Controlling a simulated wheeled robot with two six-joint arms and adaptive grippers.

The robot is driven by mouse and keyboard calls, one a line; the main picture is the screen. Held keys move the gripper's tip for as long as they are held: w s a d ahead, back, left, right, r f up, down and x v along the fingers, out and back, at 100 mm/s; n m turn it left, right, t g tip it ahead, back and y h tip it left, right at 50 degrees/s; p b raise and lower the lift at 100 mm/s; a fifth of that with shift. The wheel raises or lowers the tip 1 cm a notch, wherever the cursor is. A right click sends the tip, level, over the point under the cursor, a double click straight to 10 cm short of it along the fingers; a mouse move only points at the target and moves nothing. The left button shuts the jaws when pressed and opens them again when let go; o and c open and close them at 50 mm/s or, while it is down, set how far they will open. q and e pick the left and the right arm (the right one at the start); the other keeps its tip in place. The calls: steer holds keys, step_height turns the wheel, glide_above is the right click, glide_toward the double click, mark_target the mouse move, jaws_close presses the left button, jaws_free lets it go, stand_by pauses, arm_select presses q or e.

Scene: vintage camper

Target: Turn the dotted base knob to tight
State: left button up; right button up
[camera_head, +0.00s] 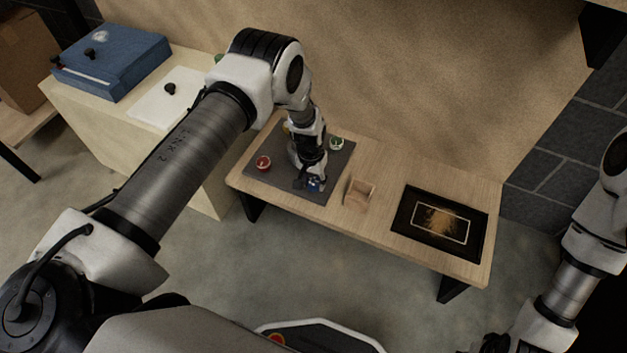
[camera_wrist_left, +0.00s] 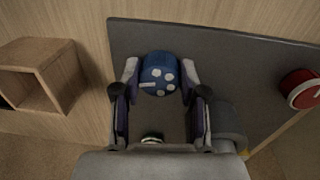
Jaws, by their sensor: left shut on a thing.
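The dotted base knob is blue with several white dots and a short white bar on its top; it shows in the left wrist view (camera_wrist_left: 158,74) and, small, in the head view (camera_head: 316,185). It stands at the front right of a dark grey panel (camera_head: 329,192) on the low wooden table. My left gripper (camera_head: 310,183) reaches down over it and is shut on it, one finger on each side, as the left wrist view shows (camera_wrist_left: 158,92). My right arm shows at the right edge, but its fingers are out of view.
A red knob (camera_head: 263,162) and a green knob (camera_head: 336,143) also stand on the panel. A small open wooden box (camera_head: 359,193) and a black framed tray (camera_head: 406,226) lie to the right. A blue case (camera_head: 115,62) stands on the left counter.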

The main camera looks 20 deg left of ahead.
arm_select(q)
steer(key=m, duration=0.4)
steer(key=shift+s+f+m, duration=0.15)
steer(key=shift+m, duration=0.15)
steer(key=m, duration=1)
steer(key=shift+a+g, duration=0.1)
steer(key=shift+g, duration=0.2)
steer(key=shift+w+m+y, duration=0.2)
steer(key=shift+m+y, duration=0.1)
steer(key=shift+m, duration=1.9)
steer(key=o, duration=1.1)
steer(key=shift+a, duration=0.1)
steer(key=shift+o, duration=0.2)
steer(key=shift+w+r, duration=0.1)
steer(key=shift+r, duration=0.1)
